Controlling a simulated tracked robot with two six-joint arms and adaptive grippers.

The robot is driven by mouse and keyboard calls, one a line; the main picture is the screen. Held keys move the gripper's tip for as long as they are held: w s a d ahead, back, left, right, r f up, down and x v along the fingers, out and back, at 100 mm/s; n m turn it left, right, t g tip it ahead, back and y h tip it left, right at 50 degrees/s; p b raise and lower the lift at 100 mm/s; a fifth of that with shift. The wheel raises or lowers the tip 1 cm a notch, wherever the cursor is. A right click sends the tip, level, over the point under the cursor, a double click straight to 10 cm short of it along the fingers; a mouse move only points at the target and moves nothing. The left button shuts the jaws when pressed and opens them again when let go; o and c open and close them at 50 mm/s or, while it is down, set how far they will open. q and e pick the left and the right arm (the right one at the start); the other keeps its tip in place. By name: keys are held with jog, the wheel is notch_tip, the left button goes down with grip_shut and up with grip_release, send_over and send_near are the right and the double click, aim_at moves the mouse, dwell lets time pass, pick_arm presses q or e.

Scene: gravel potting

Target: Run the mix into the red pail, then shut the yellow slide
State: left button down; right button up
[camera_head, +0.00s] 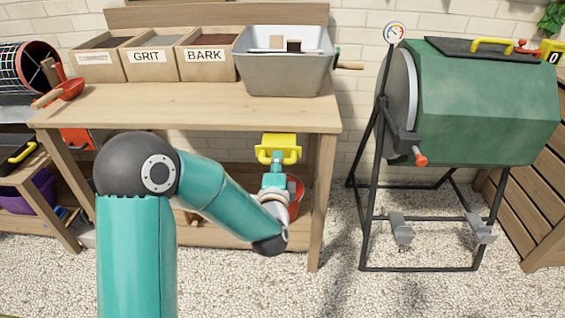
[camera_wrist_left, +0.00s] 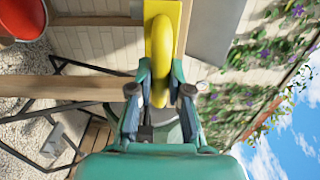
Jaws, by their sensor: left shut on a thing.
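The yellow slide (camera_head: 279,142) sticks out below the bench top's front edge, under the grey hopper (camera_head: 284,76). My left gripper (camera_head: 277,162) is at its handle; the left wrist view shows the gripper (camera_wrist_left: 160,92) with a finger on each side of the yellow slide's rounded handle (camera_wrist_left: 161,50), shut on it. The red pail (camera_head: 298,190) stands on the lower shelf, partly hidden behind my left wrist. My right gripper is out of view.
Wooden bins labelled GRIT (camera_head: 152,66) and BARK (camera_head: 207,64) stand at the back of the bench (camera_head: 190,104). A green drum (camera_head: 483,105) on a black frame stands to the right. Gravel floor between them is clear.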

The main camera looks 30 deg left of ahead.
pick_arm(q)
jog(key=shift+s, duration=0.2)
jog(key=shift+s+d, duration=0.25)
jog(key=shift+s, duration=0.15)
jog(key=shift+a, duration=0.2)
dwell(2.6)
jog(key=shift+x, duration=0.9)
jog(key=shift+w+a, duration=0.1)
jog(key=shift+w, duration=0.1)
jog(key=shift+x, duration=0.9)
jog(key=shift+w+a, duration=0.1)
jog(key=shift+x, duration=0.8)
